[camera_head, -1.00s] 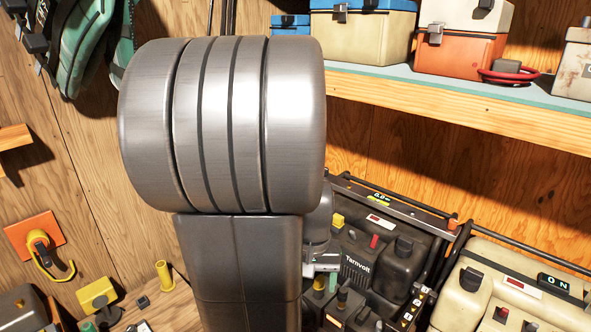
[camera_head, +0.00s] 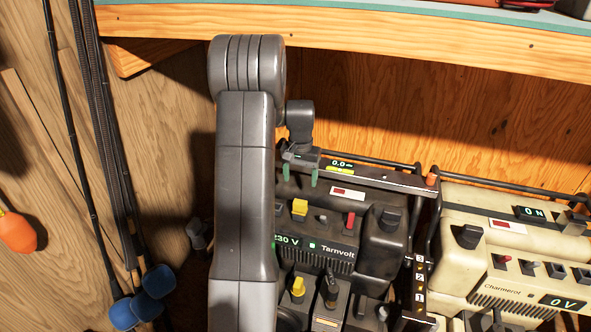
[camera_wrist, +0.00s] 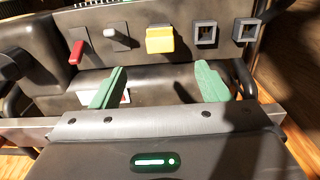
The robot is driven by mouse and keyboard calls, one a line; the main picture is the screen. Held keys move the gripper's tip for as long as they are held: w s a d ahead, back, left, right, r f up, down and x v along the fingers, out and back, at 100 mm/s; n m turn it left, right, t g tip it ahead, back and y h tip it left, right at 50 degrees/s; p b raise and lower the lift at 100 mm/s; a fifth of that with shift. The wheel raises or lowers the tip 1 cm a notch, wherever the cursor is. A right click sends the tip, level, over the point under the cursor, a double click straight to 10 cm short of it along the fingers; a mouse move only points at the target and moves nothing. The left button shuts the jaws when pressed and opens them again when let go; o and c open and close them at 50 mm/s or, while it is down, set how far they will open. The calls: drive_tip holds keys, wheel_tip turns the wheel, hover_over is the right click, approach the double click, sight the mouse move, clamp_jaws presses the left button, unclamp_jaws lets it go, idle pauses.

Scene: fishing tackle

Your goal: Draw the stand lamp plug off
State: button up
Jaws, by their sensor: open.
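My gripper (camera_head: 300,172) is open and empty, above the back of the dark Tarnvolt power unit (camera_head: 384,240) in the head view. In the wrist view its green fingertips (camera_wrist: 160,84) stand apart, with the unit's dark casing behind them. A yellow block (camera_wrist: 160,39) sits on the unit beyond the fingers, apart from them; it also shows in the head view (camera_head: 299,208). On the unit's lower front are a yellow plug-like piece (camera_head: 298,289) and a black one (camera_head: 331,290). I cannot tell which piece is the stand lamp plug.
The unit carries a red lever (camera_head: 349,220) and a grey one (camera_wrist: 118,36). Two square black sockets (camera_wrist: 225,32) stand beside the yellow block. A cream Charmerot unit (camera_head: 470,262) stands at right. A wooden shelf (camera_head: 340,30) runs above; rods (camera_head: 100,150) lean at left.

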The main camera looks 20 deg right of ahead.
sight(300, 202)
wheel_tip(300, 202, down, 14)
drive_tip(key=b, duration=0.3)
drive_tip(key=shift+w+r+b, duration=0.1)
drive_tip(key=shift+b, duration=0.3)
drive_tip(key=c, duration=1.1)
drive_tip(key=shift+r, duration=0.15)
